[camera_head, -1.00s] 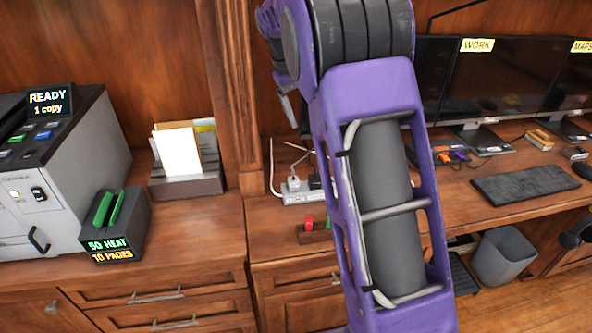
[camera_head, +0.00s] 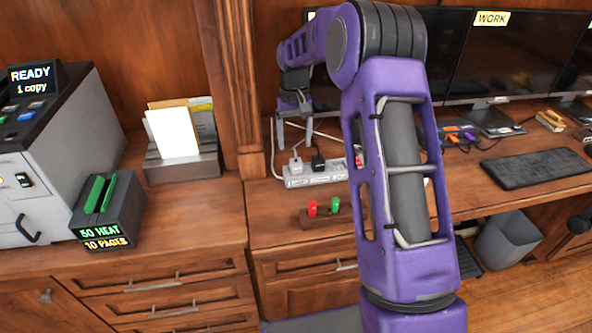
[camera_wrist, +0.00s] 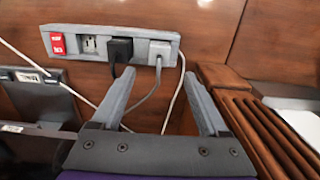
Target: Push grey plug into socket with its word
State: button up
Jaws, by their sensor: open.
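A grey power strip (camera_head: 318,178) stands at the back of the desk by the wooden pillar. A grey plug (camera_head: 296,164) sits at its left end, with a black plug (camera_head: 317,161) beside it. In the wrist view the order is reversed: grey plug (camera_wrist: 160,50), black plug (camera_wrist: 120,48), an empty socket (camera_wrist: 90,44) and a red switch (camera_wrist: 58,44). I cannot tell whether the grey plug is fully seated; the strip's labels are too small to read. My gripper (camera_head: 295,138) is open, its fingers just above the strip. In the wrist view its fingertips (camera_wrist: 158,75) point toward the grey plug, apart from it.
Cables (camera_wrist: 150,88) run from the strip between and beside my fingers. A wooden block (camera_head: 337,220) with red and green pieces stands in front. The wooden pillar (camera_head: 240,90) and a paper holder (camera_head: 182,165) are close on the left. Monitors (camera_head: 505,60) stand right.

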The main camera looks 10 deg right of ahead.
aim_at(296, 161)
jog(key=shift+s+d+f+b, duration=0.1)
jog(key=shift+s+f+b, duration=0.05)
jog(key=shift+f, duration=0.9)
jog(key=shift+s+f+b, duration=0.1)
jog(key=shift+f+b, duration=0.05)
jog(key=shift+f, duration=0.85)
jog(key=shift+s+d+f+b, duration=0.1)
jog(key=shift+s+f+b, duration=0.05)
jog(key=shift+f, duration=0.9)
jog(key=shift+a, duration=0.1)
grip_shut()
